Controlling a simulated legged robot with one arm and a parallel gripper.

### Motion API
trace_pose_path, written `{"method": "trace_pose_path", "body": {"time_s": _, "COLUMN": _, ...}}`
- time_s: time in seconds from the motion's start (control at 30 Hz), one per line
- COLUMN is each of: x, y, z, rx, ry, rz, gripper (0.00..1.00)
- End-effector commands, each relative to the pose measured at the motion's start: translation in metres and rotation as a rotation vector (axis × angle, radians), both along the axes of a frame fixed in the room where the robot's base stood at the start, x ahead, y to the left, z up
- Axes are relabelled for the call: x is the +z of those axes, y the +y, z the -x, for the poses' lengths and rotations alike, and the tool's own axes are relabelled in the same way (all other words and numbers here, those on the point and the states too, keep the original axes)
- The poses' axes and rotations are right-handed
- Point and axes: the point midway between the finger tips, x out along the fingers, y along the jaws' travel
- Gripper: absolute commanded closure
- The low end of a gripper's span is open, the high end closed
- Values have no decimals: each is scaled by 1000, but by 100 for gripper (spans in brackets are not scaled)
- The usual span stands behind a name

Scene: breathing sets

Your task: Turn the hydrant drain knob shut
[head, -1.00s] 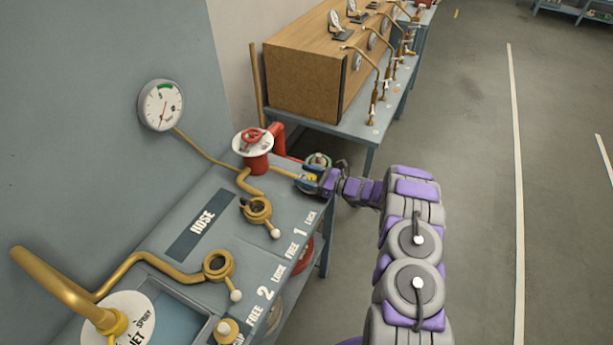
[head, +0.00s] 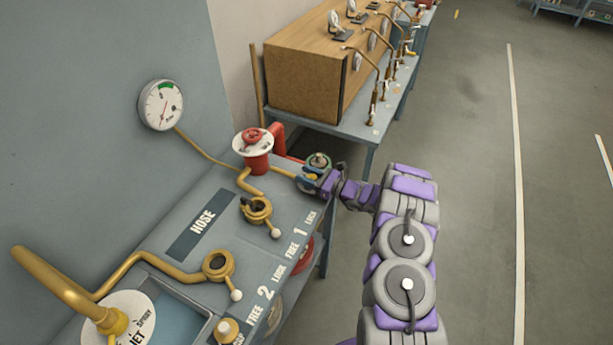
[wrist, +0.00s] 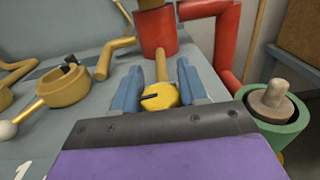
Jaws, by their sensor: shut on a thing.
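The hydrant is a red standpipe (head: 257,163) with a red handwheel (head: 253,135) over a white disc, at the far end of the grey bench. A brass rod runs from its foot to the yellow round drain knob (wrist: 160,96), which carries a black mark lying nearly level in the wrist view. My gripper (head: 310,178) is at the bench's far right corner. In the wrist view its blue fingers (wrist: 160,80) stand on either side of the knob and are shut on it. The knob is mostly hidden by the fingers in the head view.
A green ring-shaped holder (wrist: 268,125) with a tan plug is close to the right of my gripper. A red bent pipe (wrist: 225,45) rises behind. Brass hose couplings (head: 257,210) and a gauge (head: 161,105) are to the left. Open floor lies right.

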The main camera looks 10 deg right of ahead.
Motion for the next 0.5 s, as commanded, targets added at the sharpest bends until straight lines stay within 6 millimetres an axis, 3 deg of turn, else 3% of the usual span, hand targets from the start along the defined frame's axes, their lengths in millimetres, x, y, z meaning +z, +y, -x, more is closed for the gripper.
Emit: {"method": "trace_pose_path", "body": {"time_s": 0.5, "x": 0, "y": -3, "z": -3, "rx": -177, "ry": -1, "rz": -2, "gripper": 88}}
